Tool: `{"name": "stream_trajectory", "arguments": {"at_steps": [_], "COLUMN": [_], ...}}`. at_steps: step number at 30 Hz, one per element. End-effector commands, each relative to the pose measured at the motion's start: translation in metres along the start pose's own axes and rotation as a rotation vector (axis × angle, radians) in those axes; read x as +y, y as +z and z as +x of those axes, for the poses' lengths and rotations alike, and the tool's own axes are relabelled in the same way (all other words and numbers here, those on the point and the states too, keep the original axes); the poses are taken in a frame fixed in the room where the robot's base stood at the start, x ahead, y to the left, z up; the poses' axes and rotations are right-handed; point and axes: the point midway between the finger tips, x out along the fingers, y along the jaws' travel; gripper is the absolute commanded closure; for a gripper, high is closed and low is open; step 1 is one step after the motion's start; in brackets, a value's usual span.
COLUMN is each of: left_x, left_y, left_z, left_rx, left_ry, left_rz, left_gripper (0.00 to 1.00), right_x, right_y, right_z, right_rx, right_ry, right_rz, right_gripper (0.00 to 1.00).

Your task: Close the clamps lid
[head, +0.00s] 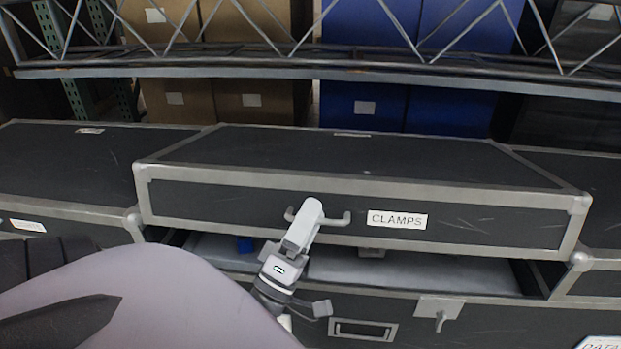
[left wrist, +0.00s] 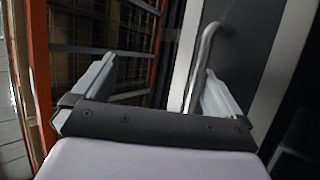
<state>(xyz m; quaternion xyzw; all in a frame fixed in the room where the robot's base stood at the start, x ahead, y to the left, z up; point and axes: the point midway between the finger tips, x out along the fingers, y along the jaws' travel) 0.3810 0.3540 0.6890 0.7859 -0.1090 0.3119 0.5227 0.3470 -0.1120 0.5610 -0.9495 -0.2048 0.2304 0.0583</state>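The clamps lid (head: 320,200) is a dark panel with grey metal edging and a white "CLAMPS" label (head: 397,220). It is partly raised, with a gap between it and its case (head: 500,315). A grey bar handle (head: 340,218) is on its front. My left gripper (head: 304,215) is at this handle, covering its middle. In the left wrist view the fingers of my left gripper (left wrist: 160,72) are spread wide, and the handle (left wrist: 200,60) shows between them, nearer the right finger. Whether it touches is unclear. My right gripper is out of view.
Closed dark cases stand at the left (head: 80,170) and right (head: 600,210). A metal truss (head: 330,72) runs across behind the lid, with brown boxes (head: 252,100) and blue boxes (head: 365,105) beyond. A latch (head: 440,308) is on the case front. A blue item (head: 245,245) shows inside the gap.

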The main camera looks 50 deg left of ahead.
Motion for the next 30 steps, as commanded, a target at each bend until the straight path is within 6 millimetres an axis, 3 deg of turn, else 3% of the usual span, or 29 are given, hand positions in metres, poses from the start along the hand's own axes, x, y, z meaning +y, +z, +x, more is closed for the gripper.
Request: {"name": "stream_trajectory", "arguments": {"at_steps": [1, 4, 12, 13, 14, 29, 30], "left_x": [0.021, 0.024, 0.025, 0.009, 0.009, -0.004, -0.005], "left_y": [0.001, 0.0, -0.001, -0.001, -0.001, -0.002, -0.002], "left_z": [0.006, 0.009, 0.009, 0.006, 0.005, -0.025, -0.028], "left_rx": [0.006, 0.006, 0.006, -0.004, -0.005, -0.004, -0.004], "left_ry": [0.044, 0.045, 0.045, -0.002, -0.002, -0.002, -0.002], "left_rz": [-0.004, -0.003, -0.003, 0.001, 0.001, 0.002, 0.002], "left_gripper": [0.24, 0.24, 0.24, 0.25, 0.25, 0.54, 0.62], "right_x": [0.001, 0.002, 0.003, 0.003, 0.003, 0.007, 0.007], "right_y": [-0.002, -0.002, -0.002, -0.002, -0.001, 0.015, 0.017], "right_z": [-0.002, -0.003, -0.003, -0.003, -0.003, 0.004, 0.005], "right_rx": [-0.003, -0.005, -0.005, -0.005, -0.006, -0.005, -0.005], "right_ry": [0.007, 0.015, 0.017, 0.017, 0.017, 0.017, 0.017], "right_rz": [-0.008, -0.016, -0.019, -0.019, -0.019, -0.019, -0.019], "right_gripper": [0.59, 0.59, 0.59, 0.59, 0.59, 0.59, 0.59]}}
